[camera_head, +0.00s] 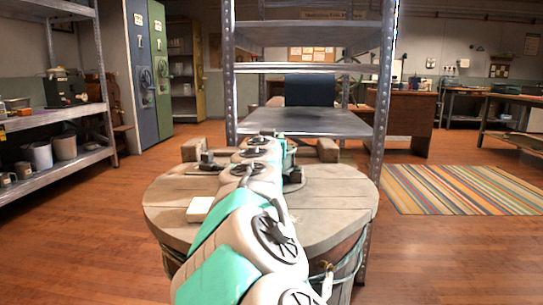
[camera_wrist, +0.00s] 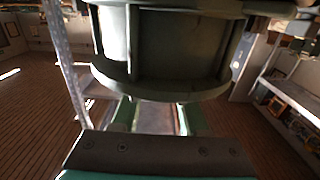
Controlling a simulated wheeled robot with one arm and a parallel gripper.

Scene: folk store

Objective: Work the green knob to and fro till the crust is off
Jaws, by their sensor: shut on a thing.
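A dull green round body with a wide flange, which I take to be the green knob (camera_wrist: 165,80), fills the upper middle of the wrist view. My gripper (camera_wrist: 158,112) reaches up to it, with a teal finger on each side and the tips partly hidden behind the flange. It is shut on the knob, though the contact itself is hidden. I cannot make out any crust. In the head view my arm stretches over a round wooden table and hides most of the gripper and the knob.
The round plank-topped table (camera_head: 165,205) has wooden blocks at its back edge and a small pale block (camera_head: 200,209) left of my arm. A metal shelf rack (camera_head: 310,122) stands close behind. A striped rug (camera_head: 460,190) lies on open floor at right; shelving (camera_head: 55,175) is at left.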

